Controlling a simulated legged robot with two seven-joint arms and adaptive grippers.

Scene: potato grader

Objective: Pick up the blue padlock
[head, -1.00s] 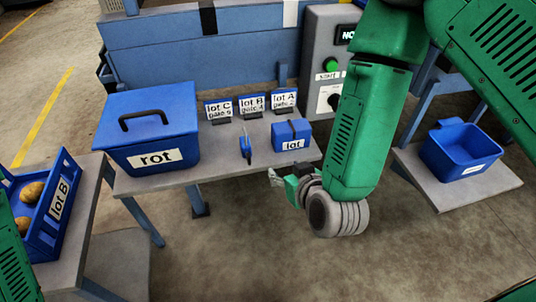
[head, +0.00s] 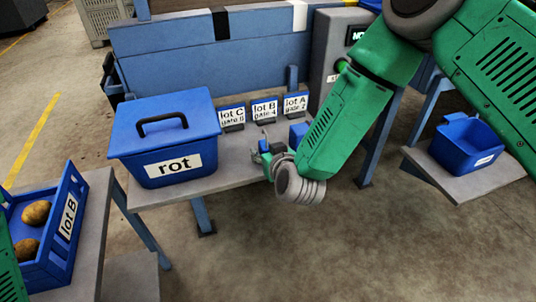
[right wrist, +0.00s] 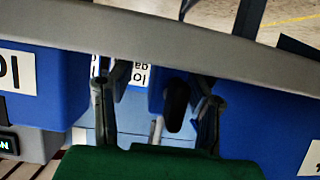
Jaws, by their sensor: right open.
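The blue padlock shows in the right wrist view as a blue body (right wrist: 156,92) with a dark oval part, between the two fingers of my right gripper (right wrist: 157,112). The fingers stand apart, one on each side of it, and I cannot tell whether either touches it. In the head view my right gripper (head: 266,143) is open over the front part of the table (head: 215,180), and it hides the padlock there. My left gripper is out of view.
A lidded blue rot box (head: 165,135) stands left of my right gripper. A small blue lot box (head: 298,131) is close on its right, partly hidden. Several lot cards (head: 264,110) stand behind. A blue bin (head: 465,145) sits on the right stand, and a lot B crate (head: 55,235) at left.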

